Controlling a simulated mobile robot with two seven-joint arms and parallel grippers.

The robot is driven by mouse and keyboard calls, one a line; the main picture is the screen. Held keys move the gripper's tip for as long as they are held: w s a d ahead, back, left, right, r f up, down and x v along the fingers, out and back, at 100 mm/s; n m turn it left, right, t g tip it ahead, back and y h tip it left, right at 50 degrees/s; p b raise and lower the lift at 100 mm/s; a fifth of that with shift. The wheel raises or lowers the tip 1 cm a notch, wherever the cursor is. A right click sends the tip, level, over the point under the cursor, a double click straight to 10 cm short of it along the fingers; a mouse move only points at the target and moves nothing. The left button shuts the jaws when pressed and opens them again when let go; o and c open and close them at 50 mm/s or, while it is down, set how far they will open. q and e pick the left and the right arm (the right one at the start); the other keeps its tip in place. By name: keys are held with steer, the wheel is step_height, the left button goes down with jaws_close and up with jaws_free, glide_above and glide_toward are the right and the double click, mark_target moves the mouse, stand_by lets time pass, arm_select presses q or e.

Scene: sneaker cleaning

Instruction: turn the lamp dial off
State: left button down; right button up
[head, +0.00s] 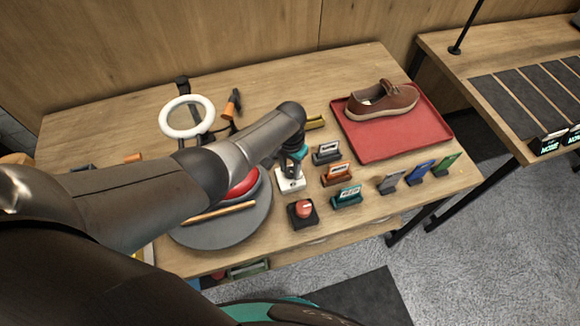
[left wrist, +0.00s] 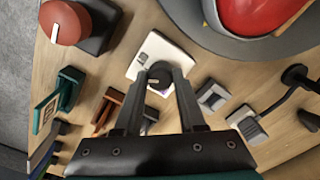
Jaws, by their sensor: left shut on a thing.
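The lamp dial is a dark round knob (left wrist: 160,78) on a small white box (left wrist: 153,52) in the left wrist view. The white box also shows in the head view (head: 290,184), near the middle of the table. My left gripper (left wrist: 160,82) points down over the box, with its two fingers shut on the dial's knob, one on each side. It also shows in the head view (head: 293,166), where it hides most of the knob. A white ring lamp (head: 187,117) stands at the back left. My right gripper is not in view.
A black box with a red knob (head: 303,209) stands close in front. Several small coloured label holders (head: 347,196) stand to the right. A grey round turntable (head: 228,232) lies to the left. A brown shoe (head: 381,101) sits on a red tray (head: 380,147).

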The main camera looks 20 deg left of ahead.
mark_target(290, 171)
arm_select(q)
steer(key=m, duration=0.5)
steer(key=shift+m, duration=0.4)
stand_by(0.4)
steer(key=c, duration=0.5)
jaws_free()
steer(key=shift+r, duration=0.1)
steer(key=shift+r, duration=0.3)
step_height(290, 171, up, 14)
steer(key=p, duration=0.4)
steer(key=shift+r, duration=0.25)
